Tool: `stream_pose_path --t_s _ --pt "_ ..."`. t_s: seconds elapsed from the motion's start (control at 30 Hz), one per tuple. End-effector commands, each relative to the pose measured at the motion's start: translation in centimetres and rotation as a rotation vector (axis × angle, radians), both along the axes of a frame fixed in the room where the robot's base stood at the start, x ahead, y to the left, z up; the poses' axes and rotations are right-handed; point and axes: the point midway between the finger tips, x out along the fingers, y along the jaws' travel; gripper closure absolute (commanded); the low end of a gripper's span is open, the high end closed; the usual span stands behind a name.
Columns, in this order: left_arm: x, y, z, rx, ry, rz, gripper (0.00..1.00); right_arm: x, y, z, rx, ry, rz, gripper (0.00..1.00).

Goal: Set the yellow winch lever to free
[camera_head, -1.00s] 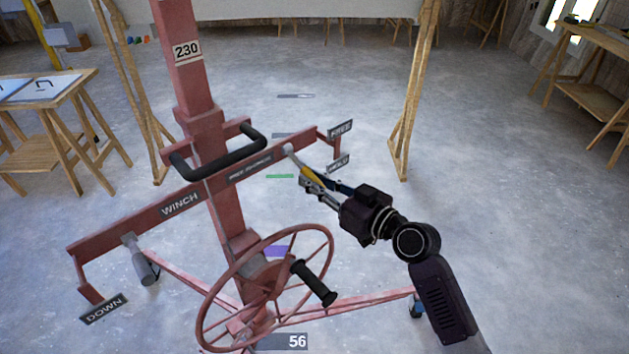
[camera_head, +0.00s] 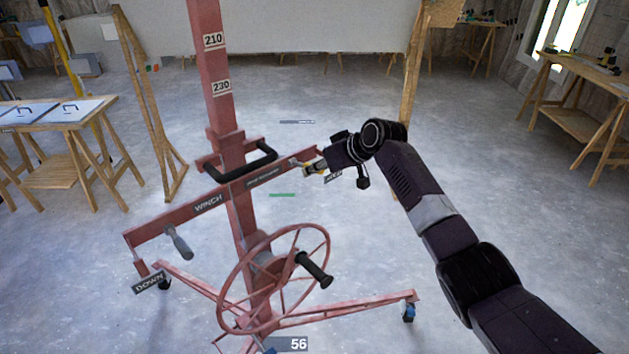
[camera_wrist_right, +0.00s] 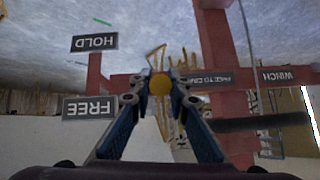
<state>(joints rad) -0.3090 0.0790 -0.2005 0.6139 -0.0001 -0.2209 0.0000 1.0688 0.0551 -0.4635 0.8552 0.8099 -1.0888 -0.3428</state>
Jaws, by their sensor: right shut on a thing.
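The yellow winch lever (camera_head: 312,167) sits at the right end of the red crossbar (camera_head: 165,224) of the lift. Its yellow end (camera_wrist_right: 159,84) shows in the right wrist view between my fingertips. My right gripper (camera_head: 314,169) is shut on it. In the right wrist view, the FREE plate (camera_wrist_right: 90,108) and HOLD plate (camera_wrist_right: 95,42) appear upside down left of the fingers. In the head view the HOLD plate (camera_head: 333,177) is partly hidden by the gripper, and the FREE plate is hidden behind it. My left gripper is out of view.
The red mast (camera_head: 213,70) stands beside the lever, with a black handle (camera_head: 245,162) and a spoked wheel (camera_head: 275,280) close by. A DOWN plate (camera_head: 149,282) hangs at the left.

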Motion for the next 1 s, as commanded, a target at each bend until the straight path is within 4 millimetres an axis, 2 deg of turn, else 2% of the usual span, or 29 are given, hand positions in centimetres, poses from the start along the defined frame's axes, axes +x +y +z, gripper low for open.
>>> stream_pose_path --t_s 0.03,0.33,0.97,1.0 --pt "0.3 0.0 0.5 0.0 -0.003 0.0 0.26 0.1 0.2 0.6 -0.013 0.019 0.002 1.0" --pt "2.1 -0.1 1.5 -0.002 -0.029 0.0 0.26 0.3 0.0 1.3 -0.075 0.093 0.002 1.0" --pt "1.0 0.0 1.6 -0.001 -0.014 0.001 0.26 0.3 0.0 1.4 -0.094 0.113 0.003 1.0" --pt "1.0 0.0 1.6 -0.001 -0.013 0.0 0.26 0.3 0.0 1.4 -0.094 0.113 0.003 0.8"
